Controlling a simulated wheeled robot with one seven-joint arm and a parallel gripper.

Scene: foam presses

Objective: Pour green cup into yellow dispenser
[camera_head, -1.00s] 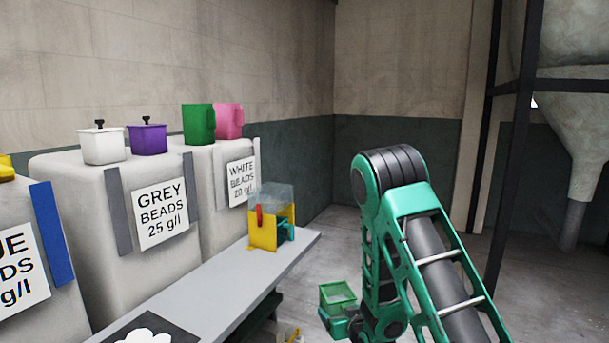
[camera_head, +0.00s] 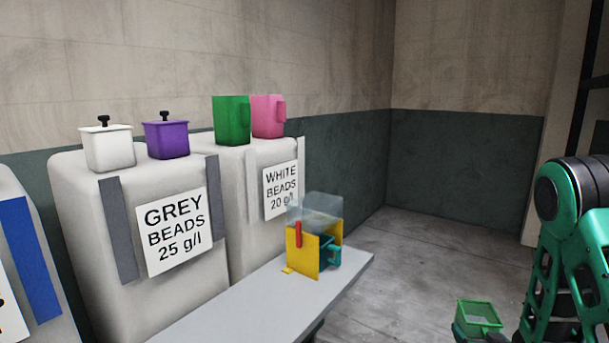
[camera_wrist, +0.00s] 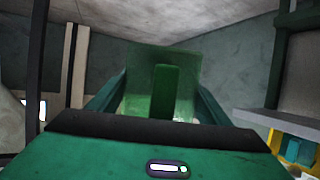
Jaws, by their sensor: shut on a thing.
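The green cup (camera_head: 478,314) is low at the right in the head view, upright and open at the top, with paler contents. My gripper (camera_head: 462,331) is shut on it, and my arm partly hides the area. In the wrist view the cup (camera_wrist: 143,83) sits between the two fingers (camera_wrist: 160,98), its handle toward me. The yellow dispenser (camera_head: 302,256) stands on the far end of the grey bench, left of the cup and apart from it. It has a clear hopper, a red lever and a teal part. Its lower part also shows in the wrist view (camera_wrist: 277,141).
The grey bench (camera_head: 235,308) runs along large bead containers (camera_head: 190,190) against the wall. Open floor (camera_head: 415,255) lies right of the bench.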

